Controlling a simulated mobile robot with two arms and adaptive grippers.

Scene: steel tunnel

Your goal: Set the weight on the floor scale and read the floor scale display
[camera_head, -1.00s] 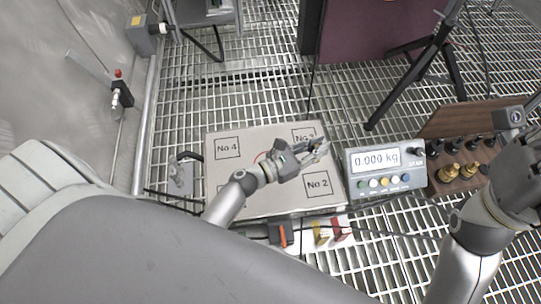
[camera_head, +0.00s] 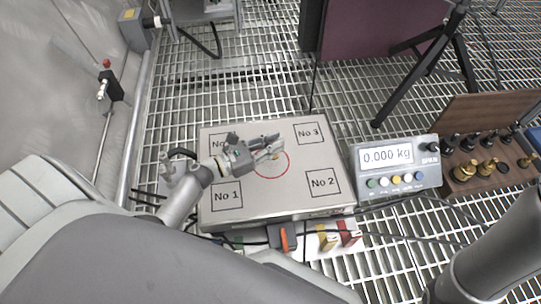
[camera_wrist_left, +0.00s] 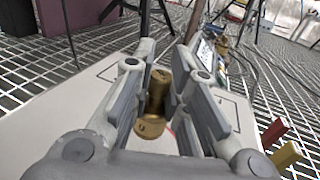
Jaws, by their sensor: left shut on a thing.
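The floor scale plate (camera_head: 310,207) is a pale flat platform with corner squares No 1 to No 4 and a red circle in the middle. My left gripper (camera_head: 272,147) is over the plate, near the circle, in the head view. In the left wrist view its fingers (camera_wrist_left: 172,95) are shut on a brass weight (camera_wrist_left: 154,105), held upright between them. I cannot tell whether the weight touches the plate. The floor scale display (camera_head: 387,157) reads 0.000 kg. My right arm shows at the right edge; its gripper is out of view.
A wooden rack (camera_head: 462,187) with several brass weights and black knobs stands right of the display. An orange and black item (camera_head: 283,237) and yellow and red blocks (camera_head: 327,238) lie before the plate. Dark stand legs (camera_head: 412,85) are behind the display. Cables cross the grating.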

